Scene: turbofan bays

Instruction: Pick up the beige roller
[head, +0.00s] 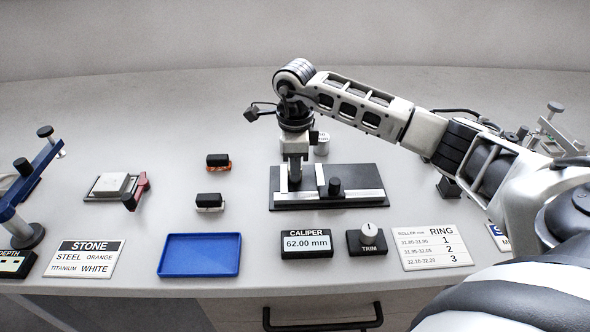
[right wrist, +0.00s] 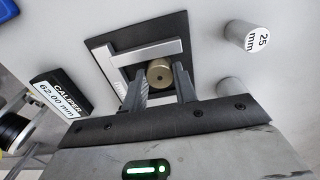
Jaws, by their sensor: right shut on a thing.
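The beige roller (right wrist: 159,73) shows end-on in the right wrist view, between the two fingers of my right gripper (right wrist: 161,79). It is over the black plate of the caliper (right wrist: 127,51), beside the silver jaws. My right gripper (head: 294,182) is shut on the roller, low over the left part of the caliper plate (head: 362,178) in the head view. The roller is hidden by the gripper in the head view. Whether it touches the plate cannot be told. My left gripper is not in view.
The caliper display (head: 306,244) reads 62.00 mm, with a TRIM knob (head: 367,241) beside it. A grey 25 mm cylinder (right wrist: 257,39) stands close to the plate. A blue tray (head: 201,255) is empty. Two black-topped blocks (head: 218,161) stand left of the caliper.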

